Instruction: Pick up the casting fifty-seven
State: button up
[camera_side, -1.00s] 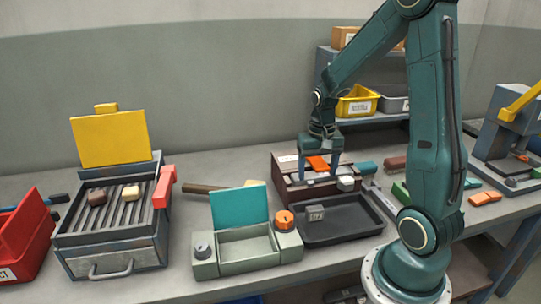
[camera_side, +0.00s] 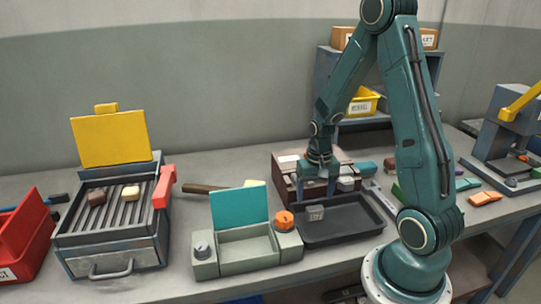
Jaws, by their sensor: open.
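A small grey block with a pale marked face (camera_side: 316,213) sits in the black tray (camera_side: 345,236), near its back left. The marking is too small to read, so I cannot tell for sure that it is casting fifty-seven. My gripper (camera_side: 316,196) points down with its two fingers apart and empty. In the picture its fingertips are just above the grey block. I cannot tell how much height lies between them.
A brown stand (camera_side: 283,180) with small light blocks is behind the tray. Left of the tray is a pale green box (camera_side: 235,265) with a raised teal lid (camera_side: 239,205) and an orange knob (camera_side: 284,220). A grill (camera_side: 110,245) with two blocks stands further left.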

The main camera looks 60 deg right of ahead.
aim_at(314, 207)
jog(key=shift+f, duration=0.5)
jog(key=shift+d+f, duration=0.1)
jog(key=shift+f, duration=2.5)
jog(key=c, duration=1.1)
jog(key=shift+r, duration=0.25)
notch_tip(314, 207, up, 20)
jog(key=shift+f, duration=0.2)
